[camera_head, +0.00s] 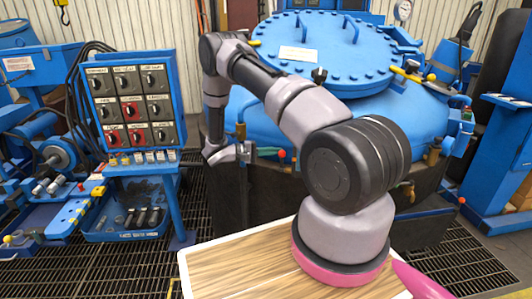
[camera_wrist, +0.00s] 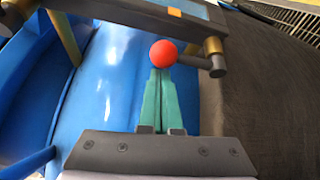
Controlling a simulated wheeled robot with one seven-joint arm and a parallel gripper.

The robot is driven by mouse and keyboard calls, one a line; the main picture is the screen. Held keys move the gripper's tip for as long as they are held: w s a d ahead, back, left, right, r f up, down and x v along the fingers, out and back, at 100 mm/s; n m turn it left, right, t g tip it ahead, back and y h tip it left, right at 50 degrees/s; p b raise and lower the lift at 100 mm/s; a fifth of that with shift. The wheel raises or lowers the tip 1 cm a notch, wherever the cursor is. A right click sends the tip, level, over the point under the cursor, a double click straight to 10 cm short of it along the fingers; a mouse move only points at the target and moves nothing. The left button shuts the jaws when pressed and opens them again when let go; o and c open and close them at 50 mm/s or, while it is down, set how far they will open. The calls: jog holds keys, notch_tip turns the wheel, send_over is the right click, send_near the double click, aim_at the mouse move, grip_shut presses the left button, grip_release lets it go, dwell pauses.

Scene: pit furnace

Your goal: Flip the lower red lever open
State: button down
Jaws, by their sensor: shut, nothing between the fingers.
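A red ball knob (camera_wrist: 163,53) sits at the end of a short dark lever (camera_wrist: 195,62) in the wrist view. The lever runs right to a dark and brass fitting (camera_wrist: 213,46). My gripper (camera_wrist: 160,76) has its teal fingers closed together, with the tips right at the knob's near side. I cannot tell whether they touch it. In the head view the red knob (camera_head: 281,154) shows just right of my gripper (camera_head: 264,152), in front of the blue furnace (camera_head: 240,108). The lever's other parts are hard to make out there.
A control panel (camera_head: 128,108) with dark and red switches stands at left. Another small red knob (camera_head: 462,200) shows at lower right, and a yellow-tipped handle (camera_head: 412,74) by the lid (camera_head: 310,45). A dark bar (camera_wrist: 130,12) crosses above the knob in the wrist view.

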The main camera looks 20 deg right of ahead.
jog(key=shift+d, duration=0.25)
